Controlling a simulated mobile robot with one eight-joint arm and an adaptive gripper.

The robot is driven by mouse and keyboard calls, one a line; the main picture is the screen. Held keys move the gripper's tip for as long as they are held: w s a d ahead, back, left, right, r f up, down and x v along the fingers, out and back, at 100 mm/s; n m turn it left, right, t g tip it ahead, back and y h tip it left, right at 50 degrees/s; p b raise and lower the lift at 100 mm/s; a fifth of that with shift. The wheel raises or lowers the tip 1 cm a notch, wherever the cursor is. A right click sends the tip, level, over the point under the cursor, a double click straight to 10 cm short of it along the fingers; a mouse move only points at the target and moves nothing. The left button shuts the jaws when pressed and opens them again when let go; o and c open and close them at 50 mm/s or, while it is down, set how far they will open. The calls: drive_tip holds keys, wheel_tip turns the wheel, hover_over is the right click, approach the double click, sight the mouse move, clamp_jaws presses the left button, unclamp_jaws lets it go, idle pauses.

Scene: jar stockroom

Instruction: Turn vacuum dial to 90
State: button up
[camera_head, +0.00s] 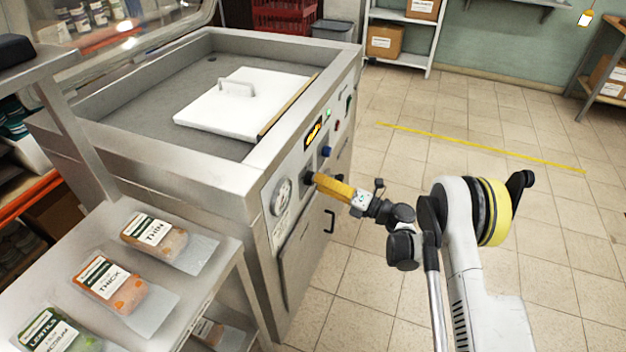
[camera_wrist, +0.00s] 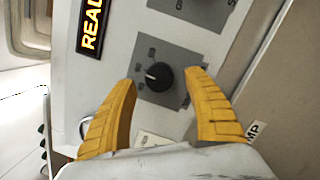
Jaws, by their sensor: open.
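A black round dial (camera_wrist: 160,77) with a pale pointer mark sits on a grey square plate on the machine's front panel. The marks around it are too small to read, and I cannot tell from its label whether it is the vacuum dial. My gripper (camera_wrist: 163,79) has yellow fingers, open on either side of the dial. The fingers appear apart from it, with nothing held. In the head view my gripper (camera_head: 316,180) is at the front panel, right of the round gauge (camera_head: 282,196), and hides part of the panel there.
Another dial on a grey plate (camera_wrist: 195,12) and a lit display (camera_wrist: 91,24) are nearby. The steel machine (camera_head: 130,140) has a white lidded plate (camera_head: 225,108) in its chamber. A side table (camera_head: 225,250) holds several packets. Tiled floor (camera_head: 440,130) is clear to the right.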

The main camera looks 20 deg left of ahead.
drive_tip(key=v, duration=0.9)
drive_tip(key=shift+d, duration=0.3)
